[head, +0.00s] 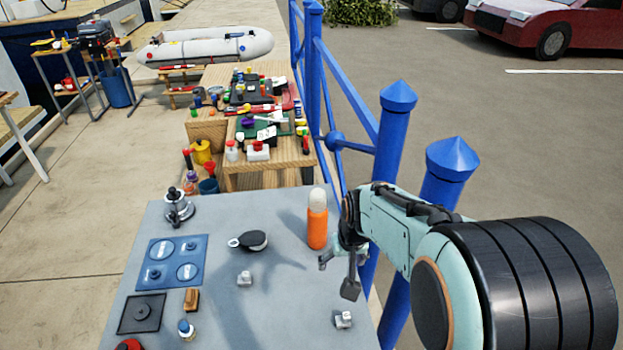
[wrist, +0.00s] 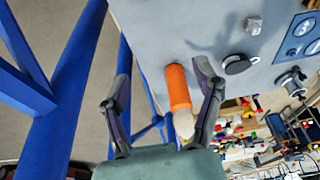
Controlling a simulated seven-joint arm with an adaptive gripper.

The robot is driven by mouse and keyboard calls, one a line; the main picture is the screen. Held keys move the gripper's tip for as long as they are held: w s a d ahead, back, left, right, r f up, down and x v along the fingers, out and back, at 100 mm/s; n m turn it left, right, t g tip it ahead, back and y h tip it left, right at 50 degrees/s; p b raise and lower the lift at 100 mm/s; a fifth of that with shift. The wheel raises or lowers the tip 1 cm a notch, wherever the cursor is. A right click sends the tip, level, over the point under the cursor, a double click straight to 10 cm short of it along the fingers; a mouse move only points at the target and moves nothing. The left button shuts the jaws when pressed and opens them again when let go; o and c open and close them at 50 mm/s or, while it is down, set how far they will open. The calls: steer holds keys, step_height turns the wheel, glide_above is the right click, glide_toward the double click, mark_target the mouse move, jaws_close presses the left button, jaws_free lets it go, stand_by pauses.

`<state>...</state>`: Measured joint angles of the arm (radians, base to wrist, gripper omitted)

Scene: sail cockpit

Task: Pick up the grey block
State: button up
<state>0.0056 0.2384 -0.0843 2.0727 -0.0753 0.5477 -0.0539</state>
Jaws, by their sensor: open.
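Two small pale grey pieces lie on the grey table. One grey piece (head: 244,278) is near the middle, and it seems to be the one at the top of the wrist view (wrist: 253,25). The other grey piece (head: 343,319) is by the front right edge. Both are small and look uneven, so I cannot tell for sure which is the grey block. My gripper (head: 337,275) is open and empty above the table's right edge, between and to the right of the two pieces. In the wrist view its fingers (wrist: 162,78) are spread, with no grey piece between them.
An orange bottle (head: 317,228) with a pale cap stands close beside my gripper. A black round lidded item (head: 253,241), a winch (head: 178,207), a blue panel (head: 170,262) and a brown block (head: 191,300) occupy the table. Blue railing posts (head: 393,130) stand beyond the right edge.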

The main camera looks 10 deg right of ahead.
steer(key=g, duration=0.1)
glide_above(344, 316)
steer(key=w, duration=0.2)
step_height(344, 316, down, 5)
steer(key=f, duration=0.2)
steer(key=s+f+g, duration=0.1)
steer(key=f, duration=0.2)
steer(key=s+f+g, duration=0.1)
steer(key=f, duration=0.2)
steer(key=shift+f, duration=0.1)
step_height(344, 316, down, 5)
steer(key=shift+f, duration=0.5)
steer(key=c, duration=1.1)
